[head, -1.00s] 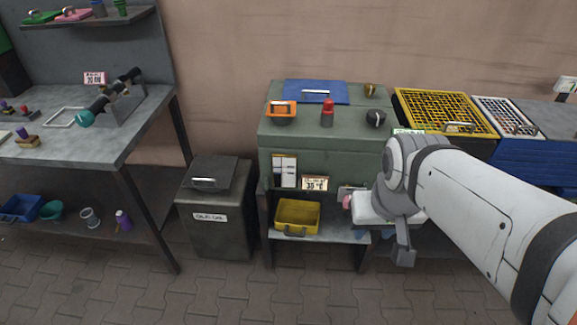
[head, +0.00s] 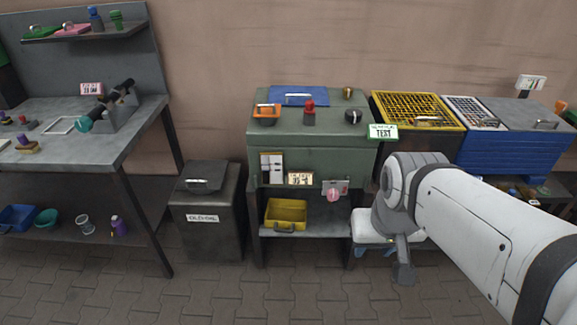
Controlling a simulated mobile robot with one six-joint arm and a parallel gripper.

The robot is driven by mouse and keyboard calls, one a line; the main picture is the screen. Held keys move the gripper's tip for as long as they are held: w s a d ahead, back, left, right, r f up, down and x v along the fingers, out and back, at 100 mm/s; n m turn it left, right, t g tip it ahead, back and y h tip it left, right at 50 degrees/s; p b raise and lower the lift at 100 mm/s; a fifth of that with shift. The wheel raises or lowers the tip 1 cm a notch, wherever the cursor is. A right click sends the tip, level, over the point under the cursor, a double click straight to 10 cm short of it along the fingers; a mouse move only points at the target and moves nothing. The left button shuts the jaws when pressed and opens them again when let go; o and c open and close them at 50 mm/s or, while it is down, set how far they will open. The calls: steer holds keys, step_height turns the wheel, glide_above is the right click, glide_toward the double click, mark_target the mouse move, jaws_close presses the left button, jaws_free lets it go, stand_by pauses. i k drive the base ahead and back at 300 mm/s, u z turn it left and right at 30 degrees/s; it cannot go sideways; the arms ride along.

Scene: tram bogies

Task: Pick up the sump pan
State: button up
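No label in view names the sump pan; the yellow open pan (head: 286,213) with a dark front handle fits best. It sits on the low shelf under the green cabinet, and its inside looks empty. My gripper (head: 403,271) seems to be the grey end hanging below my white arm, to the right of the yellow pan and well apart from it. Its fingers cannot be made out, and nothing held can be seen.
A dark lidded bin (head: 207,211) stands left of the green cabinet (head: 312,137). A white stool-like seat (head: 366,229) is partly hidden behind my arm. A workbench (head: 90,140) is at left. The paved floor in front is clear.

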mark_target(282, 215)
steer(key=z, duration=0.05)
steer(key=i, duration=0.9)
steer(key=u, duration=0.05)
